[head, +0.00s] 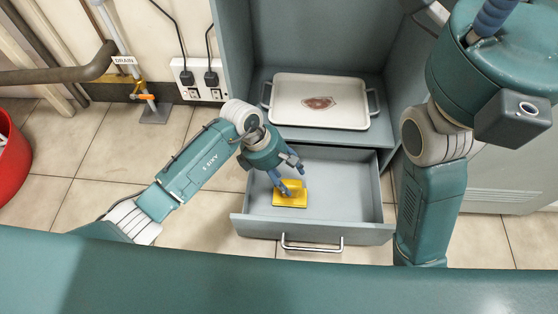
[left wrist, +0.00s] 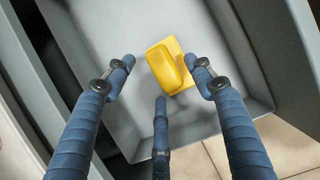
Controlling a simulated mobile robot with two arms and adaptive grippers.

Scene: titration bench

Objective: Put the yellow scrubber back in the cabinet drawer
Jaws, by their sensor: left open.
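The yellow scrubber (head: 291,193) lies in the left part of the open cabinet drawer (head: 345,190). It also shows in the left wrist view (left wrist: 171,66), with a raised handle on a flat base, resting on the grey drawer floor. My left gripper (head: 288,180) is over the drawer, close to the scrubber. In the left wrist view its blue fingers (left wrist: 162,95) are spread apart, with the scrubber beyond and between their tips, and nothing is held. My right arm (head: 432,190) shows at the right, but its gripper is out of view.
A white tray (head: 345,118) with a reddish-brown patch stands on the cabinet shelf above the drawer. The drawer's metal handle (head: 312,246) faces front. A power outlet (head: 200,78) with plugs and a drain pipe (head: 150,105) are at the left. A red bin (head: 12,165) stands far left.

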